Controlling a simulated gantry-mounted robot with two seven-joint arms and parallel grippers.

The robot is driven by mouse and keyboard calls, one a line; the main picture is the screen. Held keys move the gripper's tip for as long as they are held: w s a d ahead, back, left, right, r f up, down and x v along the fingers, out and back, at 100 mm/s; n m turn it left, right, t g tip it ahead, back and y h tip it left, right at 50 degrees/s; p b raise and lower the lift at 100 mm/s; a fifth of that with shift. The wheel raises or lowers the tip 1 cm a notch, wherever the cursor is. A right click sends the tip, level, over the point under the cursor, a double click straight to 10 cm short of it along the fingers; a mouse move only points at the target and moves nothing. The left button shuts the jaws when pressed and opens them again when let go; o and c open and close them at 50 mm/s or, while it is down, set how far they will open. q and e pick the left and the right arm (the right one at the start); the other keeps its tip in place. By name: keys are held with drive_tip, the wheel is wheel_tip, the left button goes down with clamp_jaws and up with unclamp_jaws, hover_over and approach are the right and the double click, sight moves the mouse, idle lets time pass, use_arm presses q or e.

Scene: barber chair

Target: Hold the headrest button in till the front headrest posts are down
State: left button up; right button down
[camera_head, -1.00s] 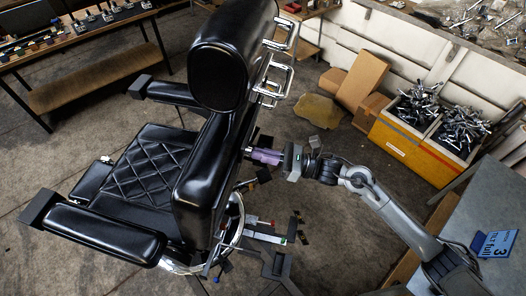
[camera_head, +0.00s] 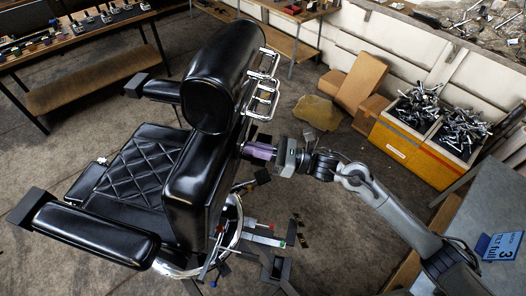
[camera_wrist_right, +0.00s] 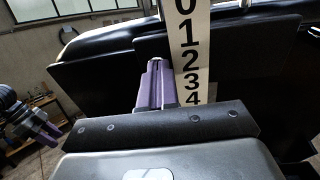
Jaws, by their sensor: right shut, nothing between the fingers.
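The black barber chair (camera_head: 185,185) has a padded headrest (camera_head: 212,95) just above the backrest. Chrome rails (camera_head: 262,85) show behind the headrest. My right gripper (camera_head: 247,150) is shut, its purple fingers pointing at the rear of the backrest. In the right wrist view the fingers (camera_wrist_right: 155,84) reach a dark block on the black back panel, beside a white numbered strip (camera_wrist_right: 188,55). The button is hidden at the fingertips, so contact cannot be told. A black-and-purple gripper, seemingly my left (camera_wrist_right: 38,130), shows at the left edge; its jaws are unclear.
A yellow-and-grey bin (camera_head: 425,145) of metal parts and cardboard boxes (camera_head: 360,80) stand at the right. A grey table with a blue card (camera_head: 495,245) is at lower right. A wooden bench (camera_head: 90,55) is at upper left. Floor between chair and bin is mostly clear.

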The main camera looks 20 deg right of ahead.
drive_tip(key=shift+a, duration=0.2)
drive_tip(key=b+v, duration=0.7)
drive_tip(key=v, duration=0.7)
drive_tip(key=shift+d, duration=0.2)
